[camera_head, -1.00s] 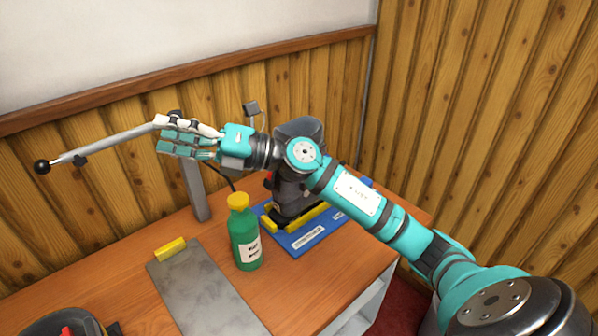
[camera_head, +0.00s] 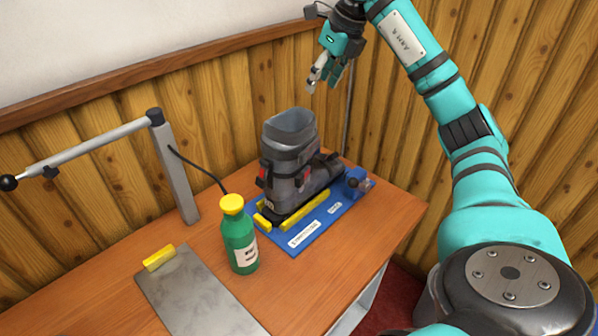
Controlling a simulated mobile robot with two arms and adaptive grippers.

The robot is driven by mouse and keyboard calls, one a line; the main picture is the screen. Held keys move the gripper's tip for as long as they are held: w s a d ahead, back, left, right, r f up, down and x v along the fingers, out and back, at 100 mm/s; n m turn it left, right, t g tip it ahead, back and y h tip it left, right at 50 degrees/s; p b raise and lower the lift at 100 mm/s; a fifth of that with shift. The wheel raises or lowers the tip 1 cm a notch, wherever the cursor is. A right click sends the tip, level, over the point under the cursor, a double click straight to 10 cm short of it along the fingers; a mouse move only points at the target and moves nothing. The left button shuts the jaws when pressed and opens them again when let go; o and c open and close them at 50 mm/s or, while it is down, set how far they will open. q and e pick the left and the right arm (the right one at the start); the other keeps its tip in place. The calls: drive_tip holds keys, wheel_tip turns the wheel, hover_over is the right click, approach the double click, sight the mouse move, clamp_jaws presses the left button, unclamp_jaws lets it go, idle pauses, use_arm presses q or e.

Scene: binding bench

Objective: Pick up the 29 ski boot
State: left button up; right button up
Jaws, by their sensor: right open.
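A grey and black ski boot (camera_head: 292,150) stands upright on a blue fixture plate (camera_head: 335,215) at the back right of the bench. It has red details on its side and a wide open cuff. I cannot read a size on it. My right gripper (camera_head: 321,82) is open and empty, above and a little right of the boot's cuff, fingers pointing down, apart from the boot. My left gripper is not in view.
A green bottle with a yellow cap (camera_head: 239,236) stands in front of the boot. A grey metal plate (camera_head: 195,295) lies to its left. A grey post with a lever arm (camera_head: 175,165) rises at the back left. Wooden walls (camera_head: 225,120) close off the back and right.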

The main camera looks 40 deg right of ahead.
sight(306, 111)
drive_tip(key=x, duration=0.6)
drive_tip(key=shift+w+f+p, duration=0.15)
drive_tip(key=shift+f+p, duration=0.05)
drive_tip(key=shift+p, duration=0.15)
drive_tip(key=p+x, duration=0.2)
drive_tip(key=x, duration=0.3)
drive_tip(key=shift+w+d+r, duration=0.1)
drive_tip(key=shift+w+d, duration=0.05)
drive_tip(key=shift+w+f, duration=0.1)
drive_tip(key=shift+f, duration=0.1)
clamp_jaws()
drive_tip(key=shift+r, duration=0.25)
